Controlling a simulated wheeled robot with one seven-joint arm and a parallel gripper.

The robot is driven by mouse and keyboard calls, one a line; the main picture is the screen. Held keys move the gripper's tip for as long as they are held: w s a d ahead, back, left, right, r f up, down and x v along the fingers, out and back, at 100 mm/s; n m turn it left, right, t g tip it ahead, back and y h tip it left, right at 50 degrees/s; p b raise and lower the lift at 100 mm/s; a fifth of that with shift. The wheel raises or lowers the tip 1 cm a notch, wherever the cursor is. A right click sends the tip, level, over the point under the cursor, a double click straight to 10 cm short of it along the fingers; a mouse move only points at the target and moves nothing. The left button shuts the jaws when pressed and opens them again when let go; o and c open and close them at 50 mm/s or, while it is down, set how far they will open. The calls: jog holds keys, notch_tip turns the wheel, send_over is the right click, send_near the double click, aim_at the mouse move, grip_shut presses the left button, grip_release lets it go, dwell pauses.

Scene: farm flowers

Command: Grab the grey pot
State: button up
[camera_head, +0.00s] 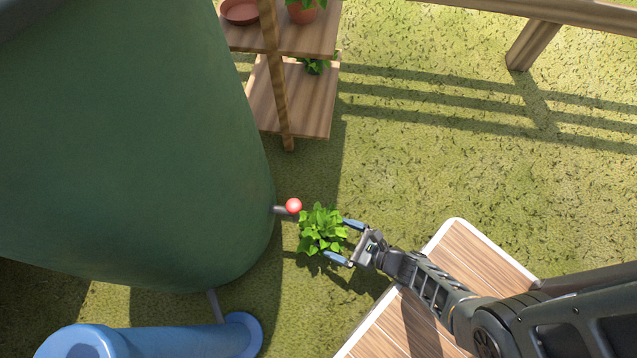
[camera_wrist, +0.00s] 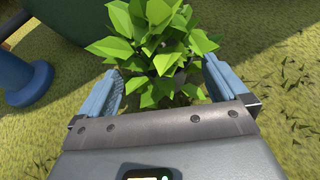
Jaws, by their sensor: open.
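A leafy green plant (camera_head: 321,228) stands beside the large green tank. Its leaves hide whatever pot is under it, and only small grey patches show between the leaves in the wrist view. My gripper (camera_head: 338,239) is open with its two blue fingers pointing at the plant. In the wrist view the plant (camera_wrist: 152,42) fills the space between and ahead of the fingers, with one finger on each side of the foliage. I cannot tell whether the fingers touch the pot.
The large green tank (camera_head: 130,140) is close on the left, with a red-ended tap (camera_head: 293,205) beside the plant. A blue cylinder (camera_head: 180,341) lies below. A wooden shelf (camera_head: 305,98) with pots stands behind. Grass (camera_head: 430,180) to the right is open.

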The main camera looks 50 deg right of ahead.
aim_at(322, 231)
jog(key=b+x, duration=0.1)
jog(key=x, duration=0.1)
jog(key=b+x, duration=0.1)
jog(key=x, duration=0.1)
jog(key=b+x, duration=0.1)
jog(key=x, duration=0.1)
jog(key=shift+d+f, duration=0.1)
jog(key=shift+f, duration=0.25)
jog(key=shift+w+f, duration=0.1)
jog(key=shift+w, duration=0.5)
jog(key=c, duration=0.9)
